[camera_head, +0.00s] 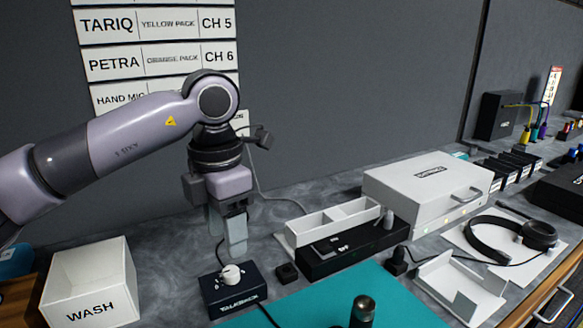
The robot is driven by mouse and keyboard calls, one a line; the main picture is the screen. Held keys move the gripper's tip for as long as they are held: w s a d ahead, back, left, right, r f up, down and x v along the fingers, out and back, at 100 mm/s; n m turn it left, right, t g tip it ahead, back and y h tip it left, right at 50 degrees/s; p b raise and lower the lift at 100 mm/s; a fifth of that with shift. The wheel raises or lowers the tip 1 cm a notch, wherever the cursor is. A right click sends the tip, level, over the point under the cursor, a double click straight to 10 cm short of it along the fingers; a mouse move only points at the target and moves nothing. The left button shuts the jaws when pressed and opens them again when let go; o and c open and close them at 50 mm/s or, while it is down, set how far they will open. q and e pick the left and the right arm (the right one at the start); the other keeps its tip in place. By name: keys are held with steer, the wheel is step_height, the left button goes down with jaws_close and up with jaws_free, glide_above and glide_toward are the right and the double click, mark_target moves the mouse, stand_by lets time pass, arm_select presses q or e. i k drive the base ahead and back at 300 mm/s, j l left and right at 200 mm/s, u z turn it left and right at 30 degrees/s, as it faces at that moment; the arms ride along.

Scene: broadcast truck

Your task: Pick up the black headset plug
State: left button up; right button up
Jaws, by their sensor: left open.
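The headset (490,238) lies at the right with its dark cable running left across the counter. A small black upright piece (398,258) stands at the cable's left end, beside a white bracket; it looks like the headset plug. My left gripper (226,232) points down with its fingers apart and nothing between them. It is just behind and above the dark talkback box (235,291) with a white knob, well left of the plug. Whether it touches the box I cannot tell. My right gripper is out of view.
A small black cube (287,273) sits right of the talkback box. A black unit (350,252), a white divided tray (312,224) and a white case (425,193) stand behind. The white WASH bin (95,285) is left. A dark cylinder (362,312) stands on the teal mat (310,303).

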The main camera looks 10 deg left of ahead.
mark_target(399, 251)
steer(key=k+l, duration=0.8)
